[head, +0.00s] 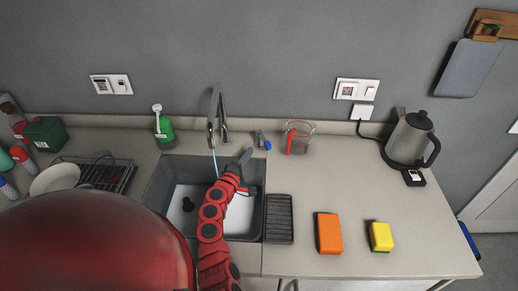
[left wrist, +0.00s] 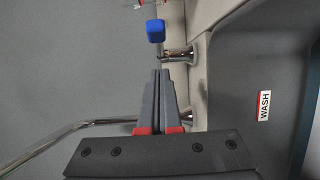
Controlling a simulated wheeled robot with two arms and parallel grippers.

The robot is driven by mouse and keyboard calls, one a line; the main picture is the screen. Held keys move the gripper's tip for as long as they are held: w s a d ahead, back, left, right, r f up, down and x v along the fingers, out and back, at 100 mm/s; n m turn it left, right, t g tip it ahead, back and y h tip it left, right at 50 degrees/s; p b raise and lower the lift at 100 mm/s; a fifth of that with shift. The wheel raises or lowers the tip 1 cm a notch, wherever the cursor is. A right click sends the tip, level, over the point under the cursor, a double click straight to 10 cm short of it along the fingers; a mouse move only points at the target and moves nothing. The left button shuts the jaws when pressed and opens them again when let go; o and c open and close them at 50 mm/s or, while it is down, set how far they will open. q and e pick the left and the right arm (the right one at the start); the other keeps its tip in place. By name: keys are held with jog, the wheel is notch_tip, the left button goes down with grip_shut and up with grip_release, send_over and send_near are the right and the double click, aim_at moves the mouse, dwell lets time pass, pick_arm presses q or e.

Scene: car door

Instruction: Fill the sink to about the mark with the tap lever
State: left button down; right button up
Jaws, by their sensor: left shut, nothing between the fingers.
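The sink (head: 160,190) is grey, with a dark round drain (head: 188,204) and a pale bottom; I cannot tell the water level. The chrome tap (head: 214,104) stands behind it, and a thin pale stream (head: 215,165) falls from the spout. The tap lever has a blue end (head: 267,145), right of the tap; the blue end also shows in the left wrist view (left wrist: 155,31), by its chrome base (left wrist: 180,54). My left gripper (head: 247,154) is shut and empty, its tips (left wrist: 161,72) just short of the lever. My right gripper is not in view.
A measuring jug (head: 300,137) and a kettle (head: 409,138) stand right of the lever. A ribbed dark tray (head: 279,219), an orange sponge (head: 329,233) and a yellow sponge (head: 381,237) lie on the counter. A green soap bottle (head: 164,129) stands left of the tap. A WASH label (left wrist: 264,105) shows.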

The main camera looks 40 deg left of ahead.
aim_at(264, 139)
pick_arm(q)
jog(key=w+d, duration=0.1)
jog(key=w+d+p, duration=0.1)
jog(key=w, duration=0.1)
jog(key=shift+w+d, duration=0.1)
jog(key=shift+w, duration=0.2)
jog(key=shift+d, duration=0.1)
